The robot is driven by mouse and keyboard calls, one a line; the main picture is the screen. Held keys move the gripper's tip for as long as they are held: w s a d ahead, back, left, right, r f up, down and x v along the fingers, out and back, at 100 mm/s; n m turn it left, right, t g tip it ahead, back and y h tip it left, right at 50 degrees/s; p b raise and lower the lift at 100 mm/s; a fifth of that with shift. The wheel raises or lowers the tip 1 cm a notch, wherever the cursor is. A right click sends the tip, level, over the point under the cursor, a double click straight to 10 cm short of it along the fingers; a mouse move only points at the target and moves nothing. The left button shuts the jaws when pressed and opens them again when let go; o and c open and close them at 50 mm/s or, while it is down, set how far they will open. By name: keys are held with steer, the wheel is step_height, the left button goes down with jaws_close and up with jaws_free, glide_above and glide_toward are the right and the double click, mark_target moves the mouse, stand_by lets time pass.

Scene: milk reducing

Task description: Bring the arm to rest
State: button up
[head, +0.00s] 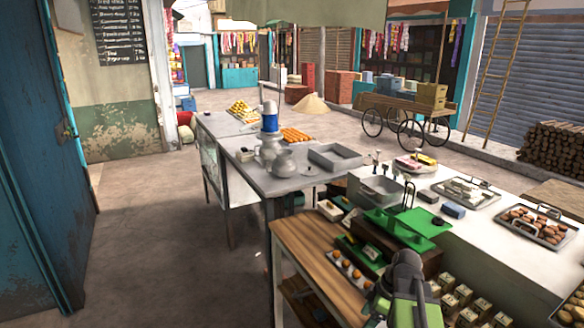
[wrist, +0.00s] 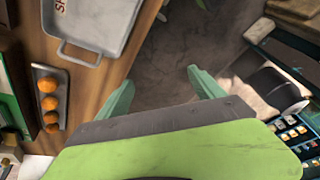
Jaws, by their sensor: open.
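My gripper (wrist: 160,78) shows in the wrist view with its two pale green fingers spread apart and nothing between them. Below the gap is dark floor, beside the edge of a wooden table (wrist: 112,12). In the head view my grey and green arm stands at the bottom, right of centre, in front of the wooden table (head: 290,236). The fingers cannot be made out in that view.
A grey tray (wrist: 92,28) and a narrow tray of orange balls (wrist: 35,95) lie on the wooden table. A grey metal table (head: 265,183) with pots stands beyond. A white counter (head: 465,215) is at right. Open floor (head: 165,240) lies left.

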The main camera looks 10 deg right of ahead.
steer(key=a+f+m+h+b, duration=0.1)
steer(key=a+f+m+h, duration=0.1)
steer(key=a+m, duration=0.4)
steer(key=a+f+m+g+h+b, duration=0.1)
steer(key=a+f+m+b, duration=0.1)
steer(key=a+m, duration=0.4)
steer(key=a+f, duration=0.1)
steer(key=a, duration=0.3)
steer(key=shift+a+f+h, duration=0.15)
steer(key=shift+f+h, duration=0.25)
